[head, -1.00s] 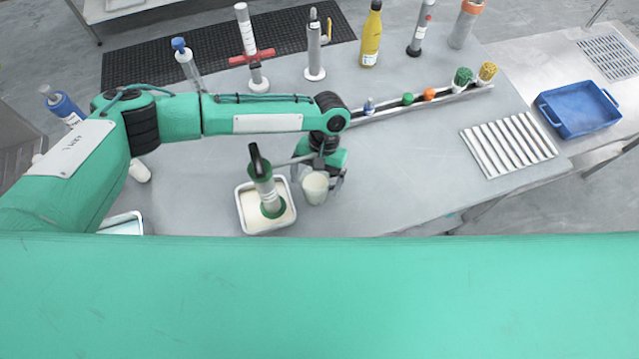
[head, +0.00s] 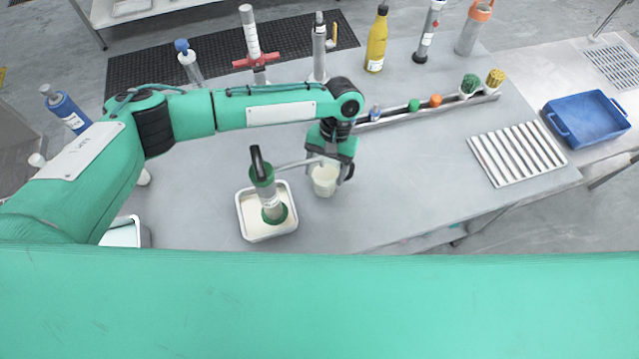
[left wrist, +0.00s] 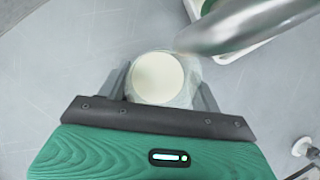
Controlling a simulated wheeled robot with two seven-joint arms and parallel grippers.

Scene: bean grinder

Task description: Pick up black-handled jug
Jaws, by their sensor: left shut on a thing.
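A green-ended cylinder with a black handle (head: 268,195) stands in a white-filled tray (head: 240,222), left of my left gripper. It is the only black-handled thing I make out. My left gripper (head: 330,172) is shut on a pale cup (head: 324,186), not on the black-handled cylinder. In the left wrist view the cup (left wrist: 160,78) sits upright between the fingers, with its round pale top showing. A metal tube (left wrist: 245,22) reaches across close to the cup's rim. Whether the cup touches the table is unclear. My right gripper is not in view.
A rail (head: 425,112) with several small coloured items runs behind the gripper. Bottles and tools, including a yellow bottle (head: 376,42), stand along the back. A ribbed metal rack (head: 516,152) and a blue tray (head: 588,122) lie right. The table between cup and rack is clear.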

